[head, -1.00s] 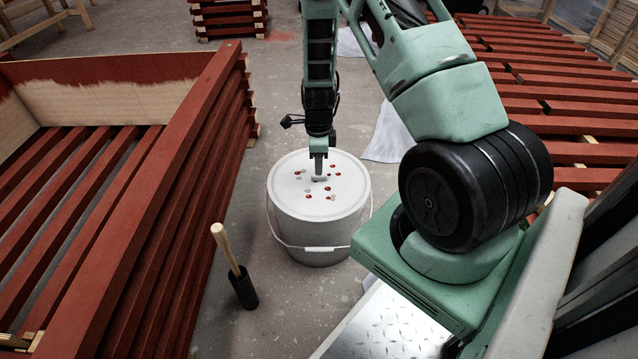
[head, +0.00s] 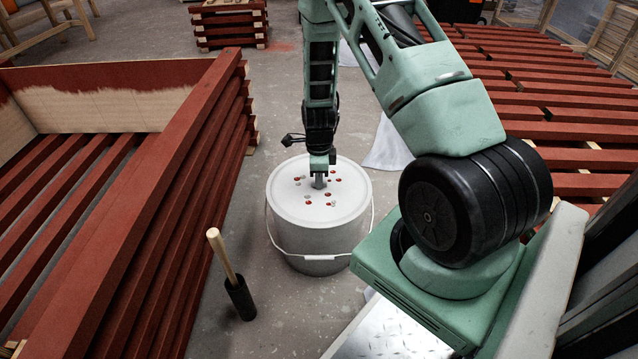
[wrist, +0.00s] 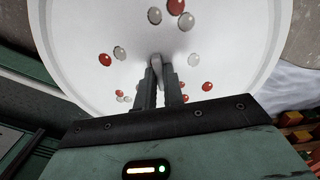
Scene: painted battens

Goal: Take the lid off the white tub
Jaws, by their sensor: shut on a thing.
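The white tub (head: 310,262) stands upright on the floor in the head view, its wire handle hanging at the front. Its round white lid (head: 345,205) sits on top, dotted with several red and pale drops. My gripper (head: 319,183) points down at the middle of the lid. In the wrist view my gripper (wrist: 164,72) is shut on a small grey grip on the lid (wrist: 75,25); the fingers hide part of it. No gap shows between lid and tub in the head view.
A stack of red battens (head: 165,190) rises close on the left. A wooden-handled tool with a black end (head: 240,298) stands on the floor at front left. More red battens (head: 560,130) lie at right, and a white cloth (head: 388,148) lies behind the tub.

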